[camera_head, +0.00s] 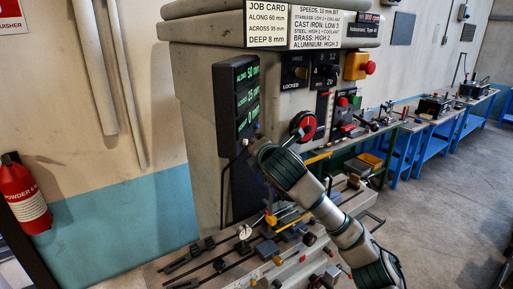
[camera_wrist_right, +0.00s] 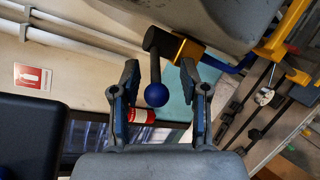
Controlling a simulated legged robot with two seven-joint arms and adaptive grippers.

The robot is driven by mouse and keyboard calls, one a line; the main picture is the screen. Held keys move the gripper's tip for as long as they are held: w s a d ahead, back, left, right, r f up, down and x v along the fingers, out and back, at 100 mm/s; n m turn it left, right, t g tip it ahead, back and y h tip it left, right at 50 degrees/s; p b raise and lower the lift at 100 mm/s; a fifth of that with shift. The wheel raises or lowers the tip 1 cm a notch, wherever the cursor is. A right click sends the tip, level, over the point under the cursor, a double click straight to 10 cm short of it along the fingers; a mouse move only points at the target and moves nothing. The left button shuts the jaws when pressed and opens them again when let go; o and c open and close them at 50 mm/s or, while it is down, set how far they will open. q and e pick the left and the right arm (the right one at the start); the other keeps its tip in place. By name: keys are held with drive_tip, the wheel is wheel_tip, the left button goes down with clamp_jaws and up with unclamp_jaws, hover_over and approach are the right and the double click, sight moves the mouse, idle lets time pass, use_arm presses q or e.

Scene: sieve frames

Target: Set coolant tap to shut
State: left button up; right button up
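The coolant tap shows in the right wrist view as a brass-coloured body (camera_wrist_right: 182,48) with a black lever (camera_wrist_right: 155,65) ending in a blue ball (camera_wrist_right: 156,94). My right gripper (camera_wrist_right: 160,72) is open, with one finger on each side of the lever and ball. Gaps show on both sides, so the fingers look apart from it. In the head view my right arm comes in from the lower right to the front of the machine column; its gripper and the tap are hidden or too small to make out. My left gripper is not in view.
The grey milling machine (camera_head: 200,100) carries a black readout (camera_head: 240,110) and a red-black dial (camera_head: 303,126). Its slotted table (camera_head: 170,262) holds clamps and small knobs. A red extinguisher (camera_head: 22,195) hangs at left. Blue benches (camera_head: 435,145) stand at the back right.

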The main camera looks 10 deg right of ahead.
drive_tip(key=v, duration=1.2)
drive_tip(key=shift+a, duration=0.15)
drive_tip(key=shift+c, duration=0.2)
